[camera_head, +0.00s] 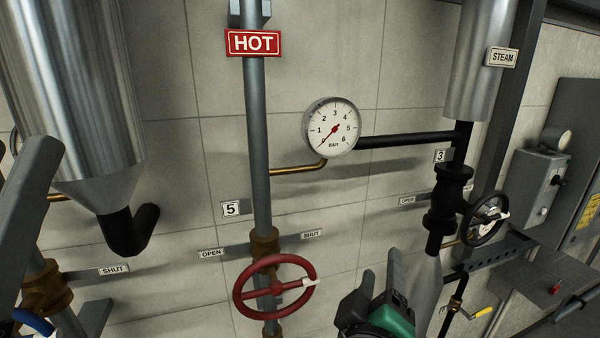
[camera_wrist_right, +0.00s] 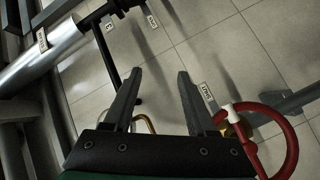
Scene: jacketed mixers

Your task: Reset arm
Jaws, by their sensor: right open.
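My right gripper (camera_head: 383,276) is at the lower middle right of the head view, with dark fingers pointing up and a green part below them. In the right wrist view, its two fingers (camera_wrist_right: 160,85) stand wide apart with nothing between them. It is open and empty. In the head view it is to the right of the red handwheel (camera_head: 240,295), with a clear gap in the picture. The wheel also shows at the right of the wrist view (camera_wrist_right: 292,150), outside the fingers. I cannot make out my left gripper.
The red wheel's pipe (camera_head: 255,150) carries a HOT sign (camera_head: 253,43). A pressure gauge (camera_head: 331,128) is on the wall. A black handwheel (camera_head: 488,219) is on the steam line at right. A metal vessel (camera_head: 75,90) and a grey bar (camera_head: 30,190) are at left.

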